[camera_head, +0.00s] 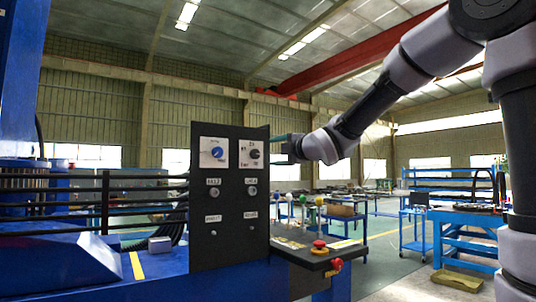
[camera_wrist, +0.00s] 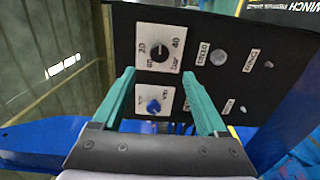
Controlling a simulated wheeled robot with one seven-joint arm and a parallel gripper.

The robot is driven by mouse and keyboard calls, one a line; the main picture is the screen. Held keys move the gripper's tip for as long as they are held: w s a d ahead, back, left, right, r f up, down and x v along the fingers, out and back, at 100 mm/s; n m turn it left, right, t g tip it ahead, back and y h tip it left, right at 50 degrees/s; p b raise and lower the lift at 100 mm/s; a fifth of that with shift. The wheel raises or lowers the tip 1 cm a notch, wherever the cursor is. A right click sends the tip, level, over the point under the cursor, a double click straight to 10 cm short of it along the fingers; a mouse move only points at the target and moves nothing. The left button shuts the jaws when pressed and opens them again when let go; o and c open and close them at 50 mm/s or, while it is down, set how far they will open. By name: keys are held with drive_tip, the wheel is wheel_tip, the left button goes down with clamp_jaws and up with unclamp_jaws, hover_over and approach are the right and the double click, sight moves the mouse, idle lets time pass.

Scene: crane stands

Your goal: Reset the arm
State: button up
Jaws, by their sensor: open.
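My gripper (camera_head: 288,147) is at the right edge of the black control panel (camera_head: 230,235) in the head view, partly hidden behind or beside it. In the wrist view, my gripper (camera_wrist: 158,74) has its two teal fingers spread apart with nothing between their tips. The panel face (camera_wrist: 200,20) lies beyond the fingers. A black dial (camera_wrist: 160,53) with a bar scale shows just past the fingertips, and a blue knob (camera_wrist: 153,106) appears between the fingers. I cannot tell the exact gap to the panel.
A red button (camera_head: 319,245) and several levers with coloured balls (camera_head: 318,201) sit on the console right of the panel. Dark horizontal rails (camera_head: 120,205) and blue machinery stand left. A blue workbench (camera_head: 465,225) and cart (camera_head: 415,228) stand right. Open floor lies between console and bench.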

drive_tip(key=shift+s+d, duration=0.25)
drive_tip(key=shift+s, duration=0.1)
drive_tip(key=s+d+f+m+g+h, duration=0.1)
drive_tip(key=s+d+f+m+h, duration=0.25)
drive_tip(key=d+m, duration=0.4)
drive_tip(key=s+d+f+m+g+h, duration=0.15)
drive_tip(key=s+d+m+h, duration=0.25)
drive_tip(key=d+m, duration=0.4)
drive_tip(key=s+d+f+m+g, duration=0.2)
drive_tip(key=s+f+m, duration=0.4)
drive_tip(key=s, duration=0.3)
drive_tip(key=s+d+f+m+g, duration=0.3)
drive_tip(key=s+d+f+m, duration=0.2)
drive_tip(key=s, duration=0.5)
drive_tip(key=f+m, duration=0.1)
drive_tip(key=m, duration=0.1)
drive_tip(key=shift+s+d+m, duration=0.2)
drive_tip(key=shift+m, duration=0.15)
drive_tip(key=shift+f+h, duration=0.1)
drive_tip(key=shift+h, duration=0.15)
